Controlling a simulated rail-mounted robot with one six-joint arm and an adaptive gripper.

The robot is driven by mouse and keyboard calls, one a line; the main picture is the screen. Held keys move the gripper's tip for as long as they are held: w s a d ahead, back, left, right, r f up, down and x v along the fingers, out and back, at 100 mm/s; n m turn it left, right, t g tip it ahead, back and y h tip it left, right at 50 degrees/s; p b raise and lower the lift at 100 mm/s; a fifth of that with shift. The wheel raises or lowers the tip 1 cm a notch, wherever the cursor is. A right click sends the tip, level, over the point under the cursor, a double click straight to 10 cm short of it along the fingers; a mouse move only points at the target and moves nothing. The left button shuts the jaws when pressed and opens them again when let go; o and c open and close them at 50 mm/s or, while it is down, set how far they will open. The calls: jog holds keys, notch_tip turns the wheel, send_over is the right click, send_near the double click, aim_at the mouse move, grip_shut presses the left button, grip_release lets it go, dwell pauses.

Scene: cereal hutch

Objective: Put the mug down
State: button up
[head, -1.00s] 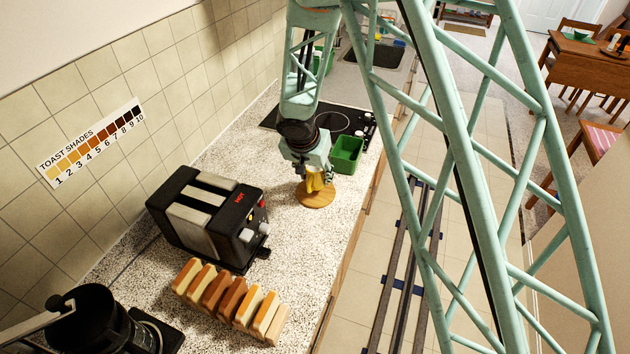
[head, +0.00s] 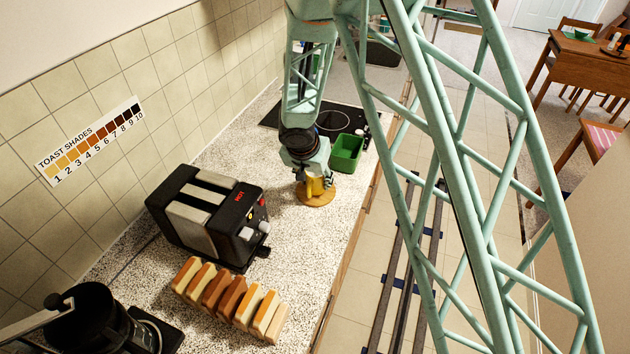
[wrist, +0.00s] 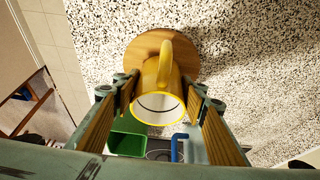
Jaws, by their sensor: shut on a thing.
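A yellow mug (wrist: 158,104) with a white inside is between the wooden finger pads of my gripper (wrist: 160,92). Its handle points up in the wrist view. In the head view the mug (head: 318,188) shows only in part below my gripper (head: 314,180), which hides its upper part. My gripper is shut on the mug. A round wooden board (head: 312,200) lies on the counter under the mug, and it shows behind the mug in the wrist view (wrist: 148,46). I cannot tell whether the mug's base touches the board.
A green bin (head: 346,152) stands close to the right of my gripper, before a black hob (head: 270,119). A black toaster (head: 207,215) and a row of toast slices (head: 230,298) stand nearer. Speckled counter (head: 312,235) is clear in front of the board.

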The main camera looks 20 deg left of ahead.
jog(key=shift+f, duration=0.1)
jog(key=o, duration=1)
jog(key=shift+r, duration=0.2)
jog(key=shift+s+r, duration=0.15)
jog(key=shift+r, duration=0.35)
jog(key=shift+p+v, duration=0.4)
jog(key=shift+v, duration=5.1)
jog(key=shift+s, duration=0.1)
